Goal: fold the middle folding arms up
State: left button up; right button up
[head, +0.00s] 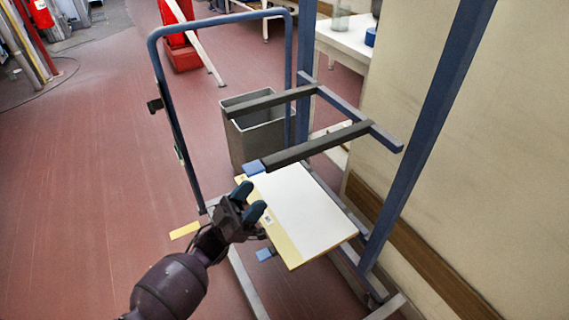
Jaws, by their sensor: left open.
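A blue rack trolley (410,165) stands in front of me. Two dark-topped folding arms (318,145) (270,101) extend level to the left from a blue crossbar at middle height. A white panel with a pale yellow edge (303,210) lies flat below them. My left gripper (250,199) is open and empty, with its fingertips at the panel's left edge, below and left of the nearer folding arm. I cannot tell whether it touches the panel. The panel hides most of what supports it. My right gripper is out of view.
A grey bin (258,132) stands behind the trolley. The trolley's blue handle frame (177,130) rises at the left. A beige wall (490,160) closes off the right, and a white table (345,38) stands behind. Red floor at the left is mostly free.

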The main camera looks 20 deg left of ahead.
aim_at(280, 162)
pick_arm(q)
jog(key=x, duration=1.1)
jog(key=shift+s+a, duration=0.1)
grip_shut()
